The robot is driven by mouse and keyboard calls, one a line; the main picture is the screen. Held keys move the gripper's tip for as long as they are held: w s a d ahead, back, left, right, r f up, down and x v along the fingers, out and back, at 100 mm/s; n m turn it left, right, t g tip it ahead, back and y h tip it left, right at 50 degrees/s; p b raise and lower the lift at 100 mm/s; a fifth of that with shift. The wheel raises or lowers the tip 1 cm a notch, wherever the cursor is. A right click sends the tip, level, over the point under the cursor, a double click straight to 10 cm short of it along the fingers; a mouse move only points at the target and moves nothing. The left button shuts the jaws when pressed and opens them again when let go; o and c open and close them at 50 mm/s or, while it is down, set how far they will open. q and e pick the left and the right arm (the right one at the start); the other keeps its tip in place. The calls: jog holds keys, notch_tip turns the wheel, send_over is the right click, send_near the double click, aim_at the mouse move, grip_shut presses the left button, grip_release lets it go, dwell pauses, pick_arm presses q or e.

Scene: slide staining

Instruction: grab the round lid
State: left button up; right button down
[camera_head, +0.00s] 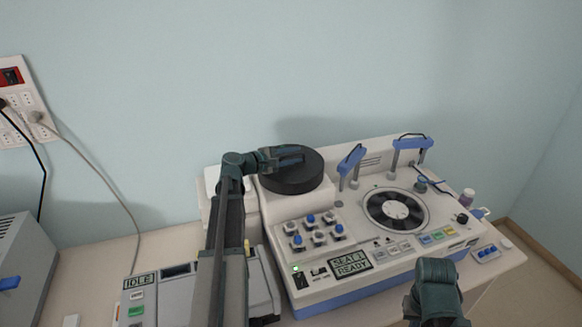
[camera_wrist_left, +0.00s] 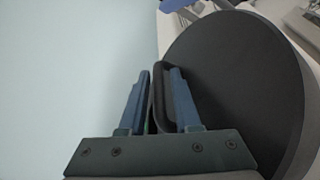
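The round lid (camera_head: 292,178) is a thick dark disc on a raised part at the back left of the white machine. It also fills the right side of the left wrist view (camera_wrist_left: 240,85). It has a raised dark handle (camera_wrist_left: 160,98). My left gripper (camera_head: 296,153) is at the lid's top, with its blue fingers (camera_wrist_left: 160,95) on either side of the handle. The lid still appears seated on the machine. Only a dark teal part of my right arm shows at the lower right; its fingers cannot be made out.
The white machine (camera_head: 330,215) has blue-topped knobs, blue-handled levers (camera_head: 351,160), a round slotted disc (camera_head: 396,210) and a screen reading READY. A grey device with an IDLE screen (camera_head: 140,281) stands to the left. Bare table (camera_head: 95,262) lies farther left, beside a grey box (camera_head: 25,262).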

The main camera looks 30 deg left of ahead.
pick_arm(q)
jog(key=shift+s, duration=0.1)
jog(key=shift+c, duration=0.3)
grip_shut()
dwell(0.9)
